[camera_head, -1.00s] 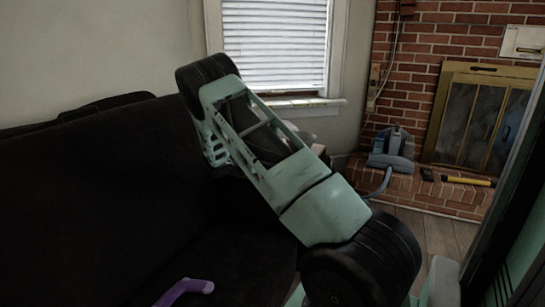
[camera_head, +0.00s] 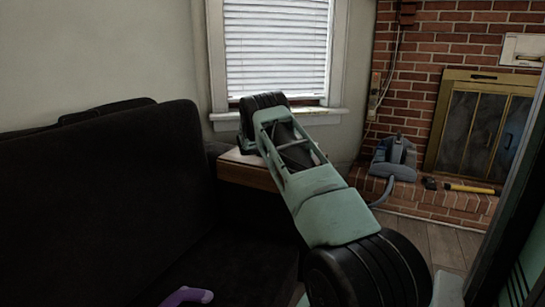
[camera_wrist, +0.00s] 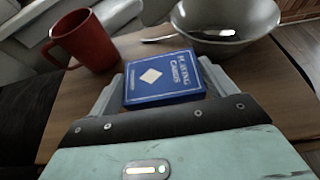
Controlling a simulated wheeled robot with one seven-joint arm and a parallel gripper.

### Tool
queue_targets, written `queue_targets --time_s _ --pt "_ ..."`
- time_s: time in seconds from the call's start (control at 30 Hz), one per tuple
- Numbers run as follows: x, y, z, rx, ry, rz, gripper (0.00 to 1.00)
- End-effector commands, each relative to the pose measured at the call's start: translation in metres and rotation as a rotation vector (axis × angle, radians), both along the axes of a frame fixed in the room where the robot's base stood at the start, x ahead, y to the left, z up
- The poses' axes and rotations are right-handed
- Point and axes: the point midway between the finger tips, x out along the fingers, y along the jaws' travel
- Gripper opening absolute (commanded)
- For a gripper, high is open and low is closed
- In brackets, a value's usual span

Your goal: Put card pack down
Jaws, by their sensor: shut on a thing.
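The card pack (camera_wrist: 165,78) is a blue box with a white diamond and the words "PLAYING CARDS", seen in the wrist view. My gripper (camera_wrist: 165,88) is shut on it, with a finger on each side. The pack is over a wooden table top (camera_wrist: 273,98); whether it touches the wood I cannot tell. In the head view, my arm hides the gripper and the pack, and part of the wooden table (camera_head: 246,172) shows beside the sofa.
A red mug (camera_wrist: 86,42) stands left of the pack and a grey bowl (camera_wrist: 226,22) stands behind it to the right. Bare wood lies to the right. A black sofa (camera_head: 100,210) fills the left. A purple object (camera_head: 188,296) lies on its seat.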

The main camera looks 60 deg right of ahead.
Motion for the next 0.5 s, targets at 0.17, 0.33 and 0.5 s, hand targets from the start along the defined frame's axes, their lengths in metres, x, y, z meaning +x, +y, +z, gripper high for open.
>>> queue_targets --time_s 0.17,0.33,0.5 --pt "0.001 -0.012 0.000 0.000 -0.001 0.000 0.59" --pt "0.001 -0.013 -0.018 0.002 0.001 -0.002 0.59" --pt "0.001 -0.013 -0.036 0.000 -0.001 -0.001 0.59"
